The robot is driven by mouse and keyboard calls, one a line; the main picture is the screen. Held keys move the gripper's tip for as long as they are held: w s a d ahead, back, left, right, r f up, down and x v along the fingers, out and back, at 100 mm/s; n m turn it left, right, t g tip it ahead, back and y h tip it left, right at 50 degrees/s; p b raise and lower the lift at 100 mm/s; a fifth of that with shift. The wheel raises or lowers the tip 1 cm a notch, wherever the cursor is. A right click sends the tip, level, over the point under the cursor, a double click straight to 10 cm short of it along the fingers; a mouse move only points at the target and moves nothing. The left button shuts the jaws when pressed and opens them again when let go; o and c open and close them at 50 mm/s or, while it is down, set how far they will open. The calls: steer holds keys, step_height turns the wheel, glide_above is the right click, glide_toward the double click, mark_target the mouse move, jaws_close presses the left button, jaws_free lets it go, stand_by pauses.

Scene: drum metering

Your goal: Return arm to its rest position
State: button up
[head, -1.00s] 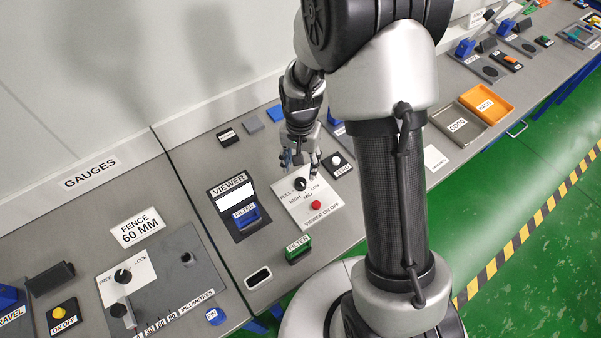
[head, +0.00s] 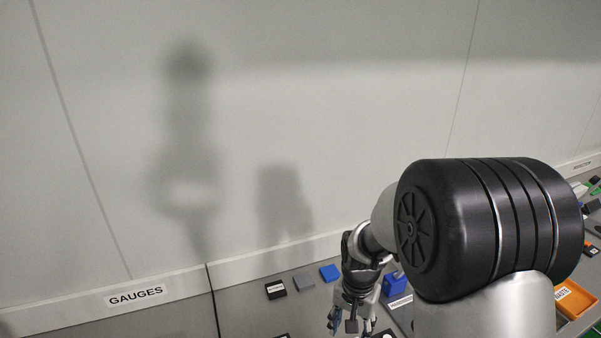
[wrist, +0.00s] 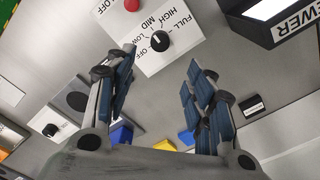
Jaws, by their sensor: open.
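My gripper (wrist: 158,95) is open and empty in the wrist view, its two blue-padded fingers spread apart above the bench. Beyond the fingertips is a white panel (wrist: 182,52) with a black rotary knob (wrist: 160,41) marked FULL, HIGH, MID, LOW and OFF, and a red button (wrist: 132,5). The fingers look clear of the knob. In the head view my gripper (head: 350,322) hangs at the bottom edge, partly cut off, and my arm covers much of the right side. The knob panel is out of the head view.
The viewer (wrist: 283,15) stands near the panel at the upper right of the wrist view. An orange tray (head: 575,299) is at the right. A plain wall rises behind.

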steer(key=s+r+n+t+b, duration=0.1)
steer(key=s+r+n, duration=0.1)
steer(key=s+r, duration=0.35)
steer(key=s+r+n+t, duration=0.1)
steer(key=s+r, duration=0.2)
steer(key=r, duration=0.5)
steer(key=s+r+n+t+b, duration=0.1)
steer(key=s+r+n+t, duration=0.1)
steer(key=s, duration=1)
step_height(320, 180, up, 2)
steer(key=shift+s+r+n+b, duration=0.2)
steer(key=shift+s+n+b, duration=0.1)
steer(key=shift+n, duration=0.4)
